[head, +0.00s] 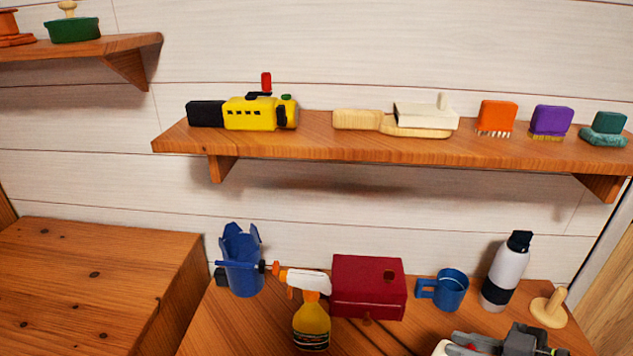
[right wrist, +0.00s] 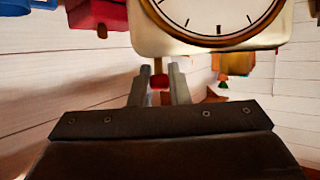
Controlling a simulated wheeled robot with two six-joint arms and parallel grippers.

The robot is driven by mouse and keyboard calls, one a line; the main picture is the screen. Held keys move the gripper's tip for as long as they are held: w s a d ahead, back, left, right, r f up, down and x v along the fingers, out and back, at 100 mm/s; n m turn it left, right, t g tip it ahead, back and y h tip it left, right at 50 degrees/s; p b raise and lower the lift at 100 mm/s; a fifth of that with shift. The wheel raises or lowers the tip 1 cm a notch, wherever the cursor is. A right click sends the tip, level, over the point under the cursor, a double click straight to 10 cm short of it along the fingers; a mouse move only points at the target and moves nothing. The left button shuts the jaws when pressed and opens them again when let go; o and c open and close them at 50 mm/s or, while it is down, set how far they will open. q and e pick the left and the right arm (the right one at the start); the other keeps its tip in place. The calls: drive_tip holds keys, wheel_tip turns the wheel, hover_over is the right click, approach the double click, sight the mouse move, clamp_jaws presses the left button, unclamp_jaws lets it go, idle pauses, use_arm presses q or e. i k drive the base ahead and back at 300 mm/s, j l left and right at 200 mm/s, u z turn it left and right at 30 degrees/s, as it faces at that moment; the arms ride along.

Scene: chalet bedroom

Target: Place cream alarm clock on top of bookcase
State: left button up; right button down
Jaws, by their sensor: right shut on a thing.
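The cream alarm clock (right wrist: 146,38) fills the top of the right wrist view, with its white dial and brass-coloured rim facing the camera. Its upper part is cut off by the frame. My right gripper (right wrist: 160,85) is shut on it, with a small red part between the fingers. In the head view my right gripper (head: 480,345) is at the bottom edge, right of centre, with a cream bit of the clock (head: 445,349) beside it. Two wooden tops show, one at left (head: 90,270) and one at lower centre (head: 260,325); I cannot tell which is the bookcase. My left gripper is out of view.
The lower-centre top holds a blue container (head: 241,262), spray bottle (head: 311,325), red box (head: 368,287), blue mug (head: 450,290), white bottle (head: 504,272) and wooden peg (head: 549,308). The left top is bare. A wall shelf (head: 330,147) above carries a yellow toy and brushes.

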sight(62, 287)
drive_tip(key=u, duration=2.05)
drive_tip(key=j+u, duration=0.1)
drive_tip(key=j, duration=0.25)
drive_tip(key=i+j+u, duration=0.1)
drive_tip(key=j, duration=0.2)
drive_tip(key=i+j+u, duration=0.1)
drive_tip(key=j, duration=0.2)
